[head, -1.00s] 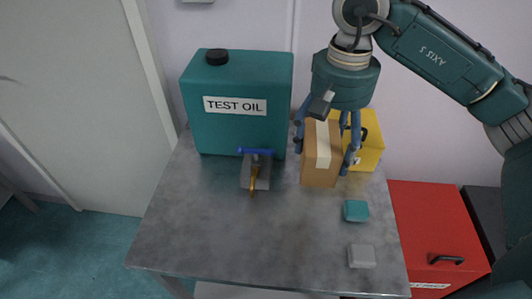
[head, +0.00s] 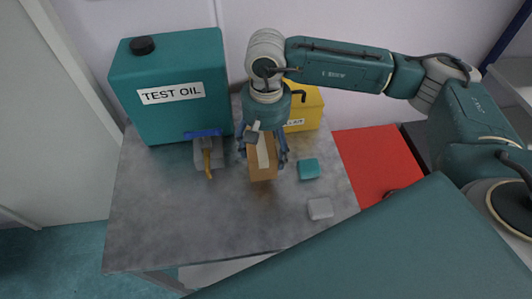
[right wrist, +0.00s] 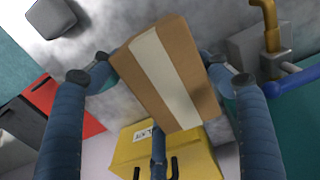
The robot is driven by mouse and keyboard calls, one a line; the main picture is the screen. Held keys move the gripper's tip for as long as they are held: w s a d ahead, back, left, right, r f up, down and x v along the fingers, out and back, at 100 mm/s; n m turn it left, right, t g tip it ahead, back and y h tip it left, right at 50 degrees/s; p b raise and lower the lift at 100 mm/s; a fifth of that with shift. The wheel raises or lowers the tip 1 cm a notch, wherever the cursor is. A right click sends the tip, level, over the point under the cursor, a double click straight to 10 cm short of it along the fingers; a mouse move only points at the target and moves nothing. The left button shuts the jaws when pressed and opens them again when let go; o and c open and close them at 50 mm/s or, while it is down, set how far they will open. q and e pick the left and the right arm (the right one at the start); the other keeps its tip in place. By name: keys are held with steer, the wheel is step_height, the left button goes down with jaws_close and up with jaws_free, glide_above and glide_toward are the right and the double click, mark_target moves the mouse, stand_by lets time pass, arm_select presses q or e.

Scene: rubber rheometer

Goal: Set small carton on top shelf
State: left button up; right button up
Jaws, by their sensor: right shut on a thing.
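The small carton (head: 262,163) is a brown box with a pale tape strip down its face. My right gripper (head: 263,156) is shut on it, with blue fingers on both sides, over the table beside the oil container. In the right wrist view the carton (right wrist: 168,75) sits tilted between the two fingers. I cannot tell whether its base touches the table. At the upper right edge of the head view is a pale shelf-like board (head: 516,78) beside a blue upright; its top is mostly cut off. My left gripper is not in view.
The grey table (head: 200,225) bears a teal TEST OIL container (head: 170,85) with a valve (head: 207,155), a yellow box (head: 308,108), a teal block (head: 308,169) and a grey block (head: 320,208). A red box (head: 375,160) stands right of the table. The table's front left is clear.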

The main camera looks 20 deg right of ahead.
step_height(320, 180, down, 4)
steer(key=shift+r+p, duration=0.25)
steer(key=shift+p, duration=0.35)
steer(key=shift+f, duration=0.4)
steer(key=o, duration=1.1)
steer(key=shift+f, duration=0.15)
steer(key=o, duration=0.4)
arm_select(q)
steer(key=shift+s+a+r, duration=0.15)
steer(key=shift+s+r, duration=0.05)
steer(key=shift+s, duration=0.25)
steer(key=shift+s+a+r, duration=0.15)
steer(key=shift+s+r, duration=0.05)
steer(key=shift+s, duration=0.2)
arm_select(e)
steer(key=shift+o, duration=0.2)
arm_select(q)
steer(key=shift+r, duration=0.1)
